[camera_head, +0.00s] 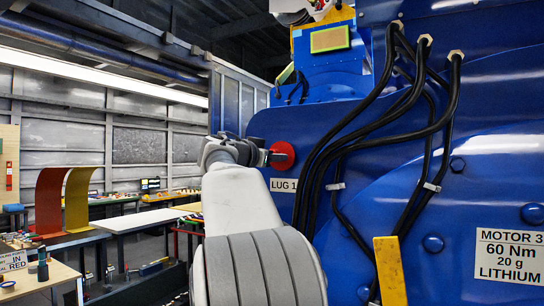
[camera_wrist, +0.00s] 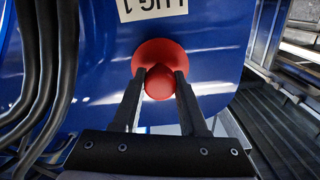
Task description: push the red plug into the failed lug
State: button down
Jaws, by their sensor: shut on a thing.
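The red plug (camera_wrist: 159,84) has a wide round flange and a rounded knob. My gripper (camera_wrist: 162,84) is shut on the knob, one finger on each side. The flange lies at the blue motor face beside the LUG 1 label (camera_wrist: 152,8). In the head view the red plug (camera_head: 282,155) shows as a disc at the tip of my gripper (camera_head: 268,157), just above the LUG 1 label (camera_head: 284,185). The flange hides the lug opening. I cannot tell whether the flange touches the face or how deep the plug sits.
Black cables (camera_head: 378,120) run down the blue motor (camera_head: 475,190) right of the plug. A yellow block (camera_head: 390,270) and a MOTOR 3 plate (camera_head: 509,256) are further right. Workbenches (camera_head: 145,219) stand at the left. In the wrist view the cables (camera_wrist: 45,75) are at left.

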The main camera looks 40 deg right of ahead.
jog(key=shift+w+d, duration=0.2)
jog(key=shift+d, duration=0.4)
jog(key=shift+c, duration=1.8)
grip_release()
jog(key=shift+a+f, duration=0.1)
jog(key=shift+a, duration=0.15)
jog(key=b+v, duration=0.5)
jog(key=v, duration=1.2)
jog(key=shift+b, duration=0.35)
jog(key=s+a+f+n+y, duration=0.2)
jog(key=f+n+y, duration=0.1)
jog(key=f, duration=0.3)
jog(key=s+a+f+n+y+p, duration=0.1)
jog(key=s+f+n+y, duration=0.1)
jog(key=f, duration=0.4)
jog(key=s+a+f+n+y, duration=0.2)
jog(key=f+n+y, duration=0.1)
jog(key=f, duration=0.3)
jog(key=s+a+f+n+y, duration=0.4)
jog(key=s+a+f, duration=0.4)
jog(key=f, duration=0.3)
jog(key=s+a+f+n+g+y+p, duration=0.1)
jog(key=s+a+f+n+y, duration=0.3)
jog(key=s+a+f, duration=0.4)
notch_tip(320, 180, down, 4)
jog(key=shift+s+f+y+p, duration=0.1)
jog(key=shift+s+y+p, duration=0.15)
jog(key=shift+y+p, duration=0.05)
